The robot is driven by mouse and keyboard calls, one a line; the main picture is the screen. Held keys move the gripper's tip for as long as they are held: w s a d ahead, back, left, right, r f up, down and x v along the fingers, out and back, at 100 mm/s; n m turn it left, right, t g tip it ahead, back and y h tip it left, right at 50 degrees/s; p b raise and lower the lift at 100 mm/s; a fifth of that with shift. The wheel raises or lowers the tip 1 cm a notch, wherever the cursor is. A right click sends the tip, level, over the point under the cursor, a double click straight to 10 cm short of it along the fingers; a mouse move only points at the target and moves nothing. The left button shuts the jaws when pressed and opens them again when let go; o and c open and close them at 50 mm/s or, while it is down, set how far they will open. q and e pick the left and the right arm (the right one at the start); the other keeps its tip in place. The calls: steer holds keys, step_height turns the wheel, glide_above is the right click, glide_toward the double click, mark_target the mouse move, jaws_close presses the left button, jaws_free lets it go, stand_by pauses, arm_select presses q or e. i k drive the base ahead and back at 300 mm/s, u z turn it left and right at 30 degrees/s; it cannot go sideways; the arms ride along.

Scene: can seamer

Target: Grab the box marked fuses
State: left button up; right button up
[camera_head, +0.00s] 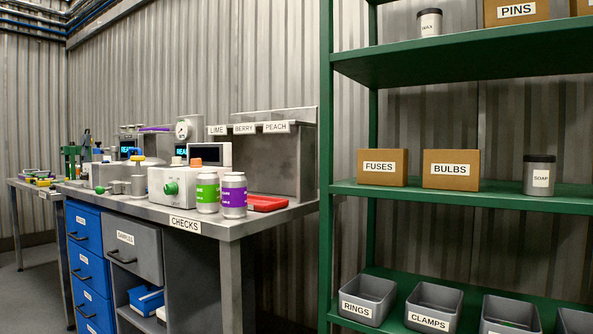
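The box marked FUSES (383,180) is a brown cardboard box with a white label on its front. It sits upright on the middle shelf (500,199) of the green rack, near the rack's left post. A similar brown box marked BULBS (451,184) stands just to its right, with a small gap between them. Neither of my grippers shows in the head view.
A grey jar marked SOAP (539,177) stands further right on that shelf. Above is a PINS box (517,24); below are grey bins marked RINGS (367,300) and CLAMPS (434,308). The green left post (326,150) and a workbench (240,225) with cans stand at left.

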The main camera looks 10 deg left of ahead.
mark_target(381, 167)
steer(key=u, duration=1.25)
steer(key=i, duration=1.05)
steer(key=z, duration=0.25)
